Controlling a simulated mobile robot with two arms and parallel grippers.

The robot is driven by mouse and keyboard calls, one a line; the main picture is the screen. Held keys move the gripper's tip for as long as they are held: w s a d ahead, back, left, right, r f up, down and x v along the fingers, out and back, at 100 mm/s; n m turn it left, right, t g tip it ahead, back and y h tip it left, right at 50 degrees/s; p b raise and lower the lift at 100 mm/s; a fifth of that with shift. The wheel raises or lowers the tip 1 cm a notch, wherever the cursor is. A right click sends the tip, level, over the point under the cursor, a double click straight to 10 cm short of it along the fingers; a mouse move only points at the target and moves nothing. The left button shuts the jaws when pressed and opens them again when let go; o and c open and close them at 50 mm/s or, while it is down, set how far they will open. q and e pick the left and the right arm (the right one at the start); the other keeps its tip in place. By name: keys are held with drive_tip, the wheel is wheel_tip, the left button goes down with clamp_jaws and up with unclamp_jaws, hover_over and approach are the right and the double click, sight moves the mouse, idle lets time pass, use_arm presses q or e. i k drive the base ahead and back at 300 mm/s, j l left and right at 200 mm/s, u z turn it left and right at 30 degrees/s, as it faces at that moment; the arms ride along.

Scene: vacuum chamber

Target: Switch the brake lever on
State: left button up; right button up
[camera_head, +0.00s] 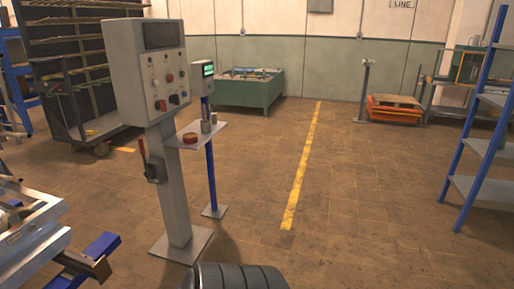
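The brake lever (142,151) has a red handle and a dark base. It is mounted on the left side of a grey post (175,195), below a control box, and its handle stands nearly upright, leaning slightly left. I cannot tell from its angle whether it is on or off. Neither of my grippers is in view, and nothing is touching the lever.
The control box (149,72) tops the post. A small shelf (198,134) holds a red round item and cylinders. Metal equipment (30,235) stands at lower left, a dark ribbed object (238,276) at bottom centre, blue shelving (480,190) at right. The middle floor is clear.

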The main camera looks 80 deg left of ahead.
sight(149, 172)
drive_tip(key=u, duration=3.45)
drive_tip(key=i+j+z, duration=0.1)
drive_tip(key=i+j, duration=0.45)
drive_tip(key=i, duration=0.3)
drive_tip(key=i+j, duration=0.6)
drive_tip(key=i, duration=0.2)
drive_tip(key=i+j+z, duration=0.15)
drive_tip(key=i+j, duration=0.45)
drive_tip(key=i, duration=0.2)
